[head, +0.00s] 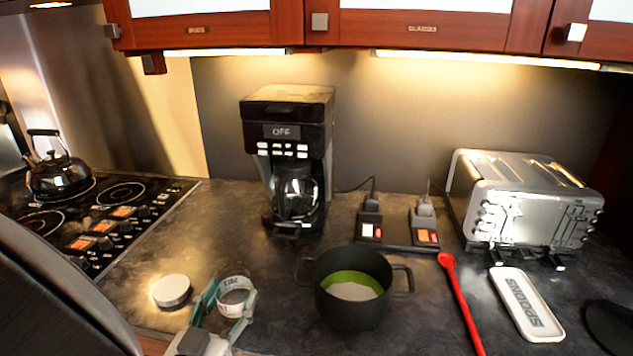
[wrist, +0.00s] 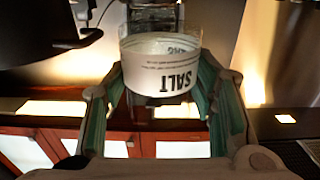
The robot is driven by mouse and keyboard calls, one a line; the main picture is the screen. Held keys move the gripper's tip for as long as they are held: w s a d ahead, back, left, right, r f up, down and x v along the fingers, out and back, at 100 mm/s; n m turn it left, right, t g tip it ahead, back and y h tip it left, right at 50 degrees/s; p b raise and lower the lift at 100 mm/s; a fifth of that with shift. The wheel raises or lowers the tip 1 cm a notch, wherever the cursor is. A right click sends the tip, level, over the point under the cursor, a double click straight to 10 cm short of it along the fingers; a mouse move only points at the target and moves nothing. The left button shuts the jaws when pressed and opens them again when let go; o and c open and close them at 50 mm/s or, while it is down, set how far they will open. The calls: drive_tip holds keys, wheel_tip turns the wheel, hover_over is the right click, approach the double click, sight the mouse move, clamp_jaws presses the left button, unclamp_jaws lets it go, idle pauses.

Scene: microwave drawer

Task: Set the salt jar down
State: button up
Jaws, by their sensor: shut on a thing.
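The salt jar (head: 236,298) is a clear, open-topped jar with a white label, between the pot and the round white lid (head: 171,291). My gripper (head: 223,300) is shut on it, one green-padded finger on each side. In the wrist view, the salt jar (wrist: 162,72) sits between the fingertips of my gripper (wrist: 165,85), and its "SALT" label appears upside down. The jar is low over or on the dark counter (head: 240,250); I cannot tell whether its base touches.
A black two-handled pot (head: 352,312) with green and white contents stands right of the jar. A red spoon (head: 460,300), a spoon rest (head: 527,305) and a toaster (head: 525,205) are right. A stove (head: 95,215) is left.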

sight(223, 278)
drive_tip(key=w+a, duration=0.2)
drive_tip(key=w, duration=0.1)
drive_tip(key=w+a, duration=0.1)
drive_tip(key=w, duration=0.1)
drive_tip(key=shift+w+a+f, duration=0.2)
drive_tip(key=shift+f, duration=1.85)
drive_tip(key=shift+f, duration=0.1)
drive_tip(key=o, duration=1.2)
drive_tip(key=shift+s, duration=0.1)
drive_tip(key=shift+c, duration=0.2)
drive_tip(key=shift+s, duration=0.15)
drive_tip(key=s, duration=1.1)
drive_tip(key=shift+s+a, duration=0.35)
drive_tip(key=shift+a, duration=0.1)
